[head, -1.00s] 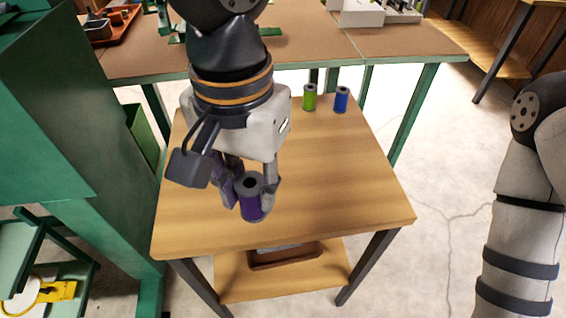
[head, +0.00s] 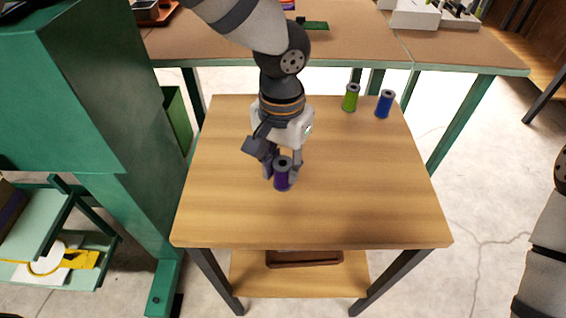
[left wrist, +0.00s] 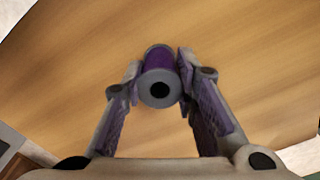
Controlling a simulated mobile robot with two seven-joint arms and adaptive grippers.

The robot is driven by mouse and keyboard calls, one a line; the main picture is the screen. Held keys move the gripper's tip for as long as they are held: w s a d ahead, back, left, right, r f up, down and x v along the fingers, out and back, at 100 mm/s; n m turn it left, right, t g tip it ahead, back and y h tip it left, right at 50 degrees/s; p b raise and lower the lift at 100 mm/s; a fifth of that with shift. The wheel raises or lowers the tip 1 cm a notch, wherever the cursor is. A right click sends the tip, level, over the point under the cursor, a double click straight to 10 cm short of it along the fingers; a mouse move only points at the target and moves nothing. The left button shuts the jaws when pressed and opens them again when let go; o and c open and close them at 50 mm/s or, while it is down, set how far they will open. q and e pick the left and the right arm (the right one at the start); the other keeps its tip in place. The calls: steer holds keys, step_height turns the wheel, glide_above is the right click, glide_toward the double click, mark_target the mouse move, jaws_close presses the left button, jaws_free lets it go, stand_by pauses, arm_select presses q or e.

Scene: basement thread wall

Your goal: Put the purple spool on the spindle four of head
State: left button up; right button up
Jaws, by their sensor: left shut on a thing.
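The purple spool (head: 282,176) has grey end rims and a dark centre hole. It is upright in the head view, on or just above the small wooden table; I cannot tell which. My left gripper (head: 281,172) is shut on it, with a finger on each side. In the left wrist view the spool (left wrist: 160,84) sits between the two fingertips of the left gripper (left wrist: 159,78), its holed end facing the camera. My right gripper is out of view; only part of my right arm shows at the right edge. I cannot make out the spindles.
A green spool (head: 351,98) and a blue spool (head: 384,104) stand at the back right of the wooden table (head: 350,215). A green-framed bench (head: 350,45) is behind it. A tall green cabinet (head: 75,100) stands left. The table's front and right are clear.

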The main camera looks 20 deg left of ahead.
arm_select(q)
steer(key=shift+f, duration=0.1)
steer(key=o, duration=1)
step_height(320, 180, up, 12)
steer(key=shift+r+p, duration=0.2)
steer(key=shift+p, duration=0.3)
